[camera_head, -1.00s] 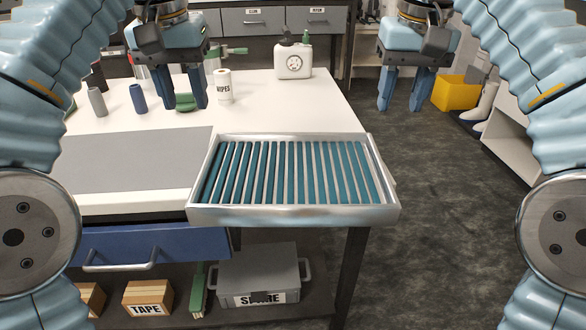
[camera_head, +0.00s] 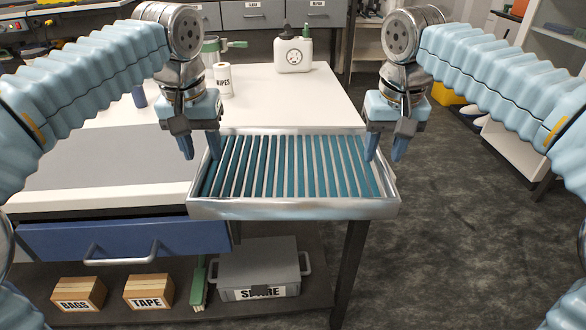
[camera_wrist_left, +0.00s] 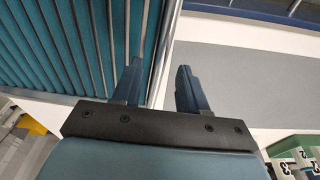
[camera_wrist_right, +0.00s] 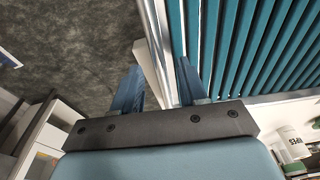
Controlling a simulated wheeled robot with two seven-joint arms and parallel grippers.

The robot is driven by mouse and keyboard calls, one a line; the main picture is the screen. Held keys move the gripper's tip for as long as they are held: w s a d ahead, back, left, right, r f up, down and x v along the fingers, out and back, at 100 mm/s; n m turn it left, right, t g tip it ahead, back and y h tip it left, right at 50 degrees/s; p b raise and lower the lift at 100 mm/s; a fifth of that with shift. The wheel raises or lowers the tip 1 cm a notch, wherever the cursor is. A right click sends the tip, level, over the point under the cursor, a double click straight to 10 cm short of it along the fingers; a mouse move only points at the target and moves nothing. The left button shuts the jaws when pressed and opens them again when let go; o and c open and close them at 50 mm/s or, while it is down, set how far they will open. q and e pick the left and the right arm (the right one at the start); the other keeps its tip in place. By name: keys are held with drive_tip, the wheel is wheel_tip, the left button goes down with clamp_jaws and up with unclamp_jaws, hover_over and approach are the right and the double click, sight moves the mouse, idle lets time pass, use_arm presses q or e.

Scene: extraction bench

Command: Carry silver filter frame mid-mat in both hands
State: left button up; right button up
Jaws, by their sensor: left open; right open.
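The silver filter frame (camera_head: 290,209) with teal slats lies at the bench's right front corner and reaches over its edges. The grey mat (camera_head: 100,165) lies on the bench to its left. My left gripper (camera_head: 202,146) is open at the frame's left side. In the left wrist view its fingers (camera_wrist_left: 158,88) stand either side of the frame's side rail (camera_wrist_left: 165,50). My right gripper (camera_head: 386,147) is open at the frame's right side. In the right wrist view its fingers (camera_wrist_right: 160,85) stand around the right rail (camera_wrist_right: 178,35). Contact with the rails cannot be told.
A wipes roll (camera_head: 223,80), a white jug (camera_head: 293,52) and a blue bottle (camera_head: 139,96) stand at the back of the bench. A blue drawer (camera_head: 130,240) sits below the mat. Boxes and a grey case (camera_head: 258,270) are on the shelf below.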

use_arm(q)
drive_tip(key=shift+w+f, duration=0.1)
drive_tip(key=shift+f, duration=0.6)
use_arm(e)
drive_tip(key=shift+w+f, duration=0.1)
drive_tip(key=shift+f, duration=0.6)
use_arm(q)
drive_tip(key=shift+c, duration=0.3)
use_arm(e)
drive_tip(key=shift+c, duration=0.3)
use_arm(q)
clamp_jaws()
use_arm(e)
clamp_jaws()
